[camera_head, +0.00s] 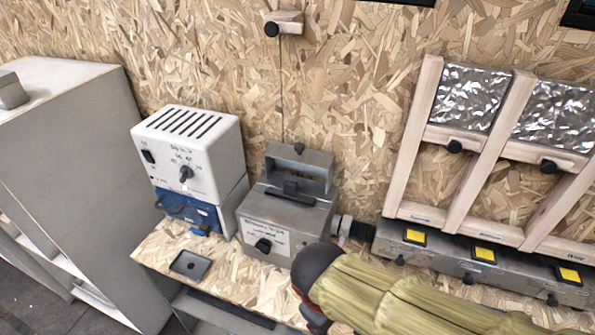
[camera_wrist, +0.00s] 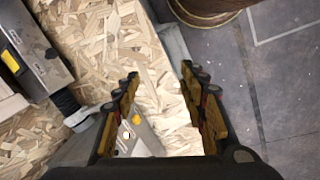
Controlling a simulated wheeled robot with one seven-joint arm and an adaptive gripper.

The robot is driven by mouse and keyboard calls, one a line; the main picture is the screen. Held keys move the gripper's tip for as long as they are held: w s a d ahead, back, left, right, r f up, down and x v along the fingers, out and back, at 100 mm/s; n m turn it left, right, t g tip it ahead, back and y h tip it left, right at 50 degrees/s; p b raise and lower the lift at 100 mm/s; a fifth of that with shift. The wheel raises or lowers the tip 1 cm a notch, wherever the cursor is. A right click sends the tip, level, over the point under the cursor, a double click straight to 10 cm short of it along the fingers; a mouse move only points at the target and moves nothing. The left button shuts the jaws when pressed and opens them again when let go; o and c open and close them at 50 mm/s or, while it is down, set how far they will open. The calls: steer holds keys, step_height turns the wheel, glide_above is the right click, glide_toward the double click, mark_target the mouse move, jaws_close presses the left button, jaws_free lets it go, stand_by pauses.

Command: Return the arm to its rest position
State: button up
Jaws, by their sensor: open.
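My arm (camera_head: 400,298), in an olive padded sleeve with a dark rounded joint, reaches in from the bottom right of the head view. It passes in front of the chipboard bench and hides part of it. My gripper itself cannot be made out in that view. In the wrist view my gripper (camera_wrist: 161,80) shows two black and yellow fingers spread apart, with nothing held between them. Behind the gap lie the chipboard bench top (camera_wrist: 110,40) and its edge. A grey metal part with a yellow mark (camera_wrist: 140,135) shows between the fingers, lower down.
A white control box (camera_head: 190,150) stands on a blue unit (camera_head: 190,210). Right of them is a grey handled box (camera_head: 285,222). A grey rail with yellow squares (camera_head: 480,265) runs below wooden frames. A grey cabinet (camera_head: 75,150) stands left.

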steer(key=d+r+m+t+y, duration=0.1)
steer(key=d+r+m+t, duration=0.3)
steer(key=d+r+m, duration=0.5)
steer(key=shift+w+d+r+y, duration=0.4)
steer(key=shift+d+r, duration=0.9)
steer(key=shift+r, duration=0.5)
